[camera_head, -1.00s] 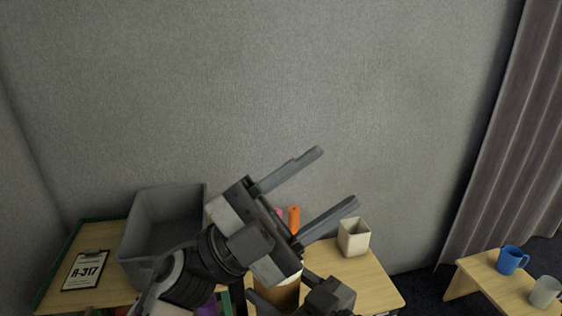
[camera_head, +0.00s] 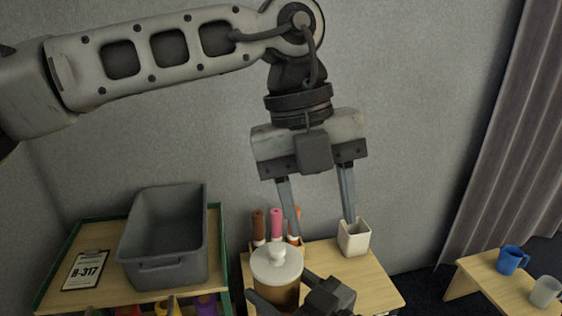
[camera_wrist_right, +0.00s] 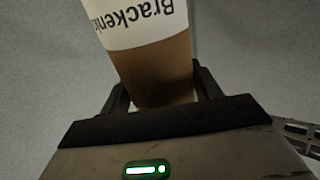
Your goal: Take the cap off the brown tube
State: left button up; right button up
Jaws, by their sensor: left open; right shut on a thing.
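The brown tube (camera_head: 278,296) stands upright in my right gripper (camera_head: 292,302), low in the head view. Its white cap (camera_head: 277,263), with a round knob on top, sits on its upper end. The right wrist view shows the tube's brown wall (camera_wrist_right: 160,72) and a white label with partly cut-off lettering between the fingers (camera_wrist_right: 163,88). My left gripper (camera_head: 322,226) is open and empty, pointing down. In the picture its fingertips are above and to the right of the cap, apart from it.
Behind the tube stand upright brown (camera_head: 258,226), pink (camera_head: 276,223) and orange items, the orange one partly behind a left finger. A cream square cup (camera_head: 354,240) is near the left gripper's right fingertip. A grey bin (camera_head: 165,240) and a clipboard (camera_head: 86,270) are at left.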

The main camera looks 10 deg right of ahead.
aim_at(282, 247)
pick_arm(q)
jog(key=w+a+r+n+t+y, duration=0.2)
jog(key=w+a+r, duration=0.1)
jog(key=a+r, duration=0.1)
jog(key=f, duration=1.2)
jog(key=shift+w, duration=0.2)
grip_shut()
jog(key=shift+d, duration=0.1)
jog(key=shift+s+d, duration=0.1)
jog(key=shift+r, duration=0.15)
jog(key=shift+r, duration=1)
